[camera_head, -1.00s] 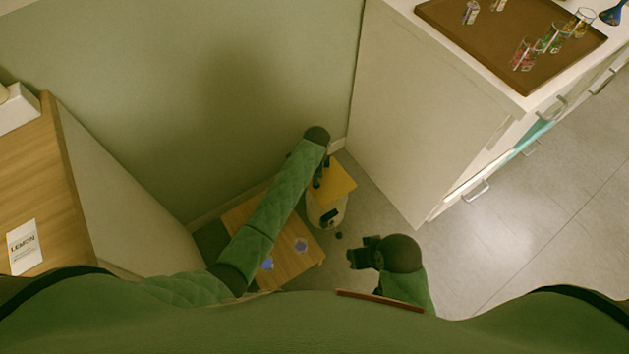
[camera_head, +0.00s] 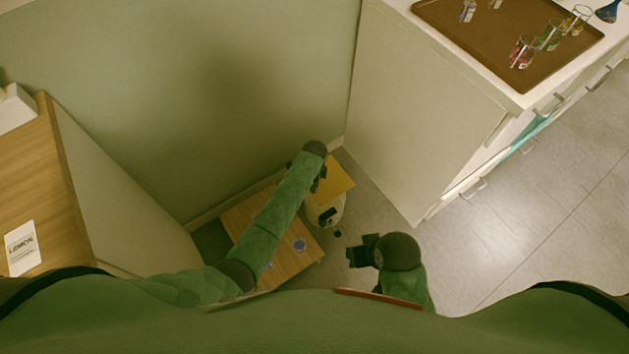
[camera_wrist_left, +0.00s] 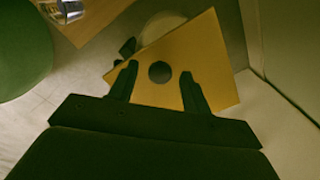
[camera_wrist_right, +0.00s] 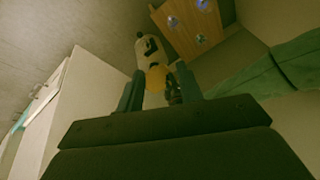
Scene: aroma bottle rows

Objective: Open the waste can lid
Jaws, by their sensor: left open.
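The waste can (camera_head: 326,212) is a pale rounded bin with a dark front patch, standing on the floor near the wall. Its yellow square lid (camera_head: 338,176) covers the top; I cannot tell whether it is raised. In the left wrist view the lid (camera_wrist_left: 205,65) has a dark round spot in its middle. My left gripper (camera_head: 318,180) is over the lid, with open fingers on either side of that spot (camera_wrist_left: 160,72); contact is unclear. My right gripper (camera_head: 353,253) is open and empty, apart from the can, which also shows in the right wrist view (camera_wrist_right: 150,46).
A low wooden table (camera_head: 285,262) with blue-topped items stands beside the can. A white cabinet (camera_head: 415,120) with a brown tray (camera_head: 480,42) of glasses is at the right. A wooden counter (camera_head: 30,175) is at the left. Floor (camera_head: 530,210) at the right is clear.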

